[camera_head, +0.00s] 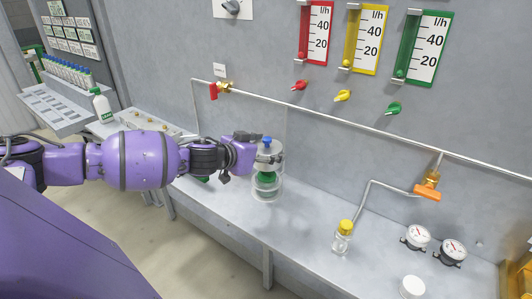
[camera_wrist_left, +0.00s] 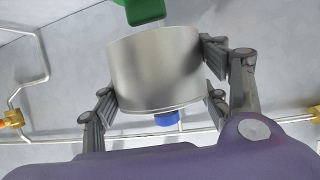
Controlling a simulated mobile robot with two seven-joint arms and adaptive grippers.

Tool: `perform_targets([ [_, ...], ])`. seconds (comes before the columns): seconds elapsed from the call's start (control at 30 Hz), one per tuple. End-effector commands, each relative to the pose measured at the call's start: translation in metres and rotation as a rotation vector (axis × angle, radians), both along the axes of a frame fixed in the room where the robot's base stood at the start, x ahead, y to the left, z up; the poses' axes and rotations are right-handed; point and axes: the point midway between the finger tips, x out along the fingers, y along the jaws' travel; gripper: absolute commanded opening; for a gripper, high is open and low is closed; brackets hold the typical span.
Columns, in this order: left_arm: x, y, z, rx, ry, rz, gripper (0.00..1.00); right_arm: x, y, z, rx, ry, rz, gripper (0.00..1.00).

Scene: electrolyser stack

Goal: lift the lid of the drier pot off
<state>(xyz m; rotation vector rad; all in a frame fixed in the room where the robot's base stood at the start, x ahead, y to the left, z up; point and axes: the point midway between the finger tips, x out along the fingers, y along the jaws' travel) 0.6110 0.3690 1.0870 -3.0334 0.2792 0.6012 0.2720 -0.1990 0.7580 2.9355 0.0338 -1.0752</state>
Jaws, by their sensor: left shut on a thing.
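The drier pot (camera_head: 266,192) is a clear glass vessel with green inside, upright on the grey bench. Its lid (camera_head: 269,158) is a silver metal cylinder with a blue knob (camera_head: 267,141) on top. My left gripper (camera_head: 250,153) comes in from the left and is shut on the lid. In the left wrist view the lid (camera_wrist_left: 155,70) sits between the two fingers of the gripper (camera_wrist_left: 160,88), with the blue knob below and green above. I cannot tell whether the lid touches the pot's rim. My right gripper is not in view.
A yellow-capped bottle (camera_head: 342,238), two dial gauges (camera_head: 433,244) and a white round cap (camera_head: 412,287) are on the bench to the right. A thin pipe (camera_head: 330,117) runs along the wall behind, with a red-handled valve (camera_head: 216,90). Bench between pot and bottle is clear.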

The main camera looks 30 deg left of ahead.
Motion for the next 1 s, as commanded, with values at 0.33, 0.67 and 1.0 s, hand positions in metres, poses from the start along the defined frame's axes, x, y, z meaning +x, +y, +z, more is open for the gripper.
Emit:
perform_targets([
  [0.33,0.0,0.0,0.015,0.0,-0.001,0.0,0.37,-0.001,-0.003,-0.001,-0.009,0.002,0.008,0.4],
  [0.67,0.0,0.0,0.038,0.0,0.0,0.0,0.37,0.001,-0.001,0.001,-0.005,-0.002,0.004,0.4],
  [1.0,0.0,0.0,0.04,-0.001,0.001,0.0,0.37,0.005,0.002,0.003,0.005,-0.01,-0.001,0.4],
])
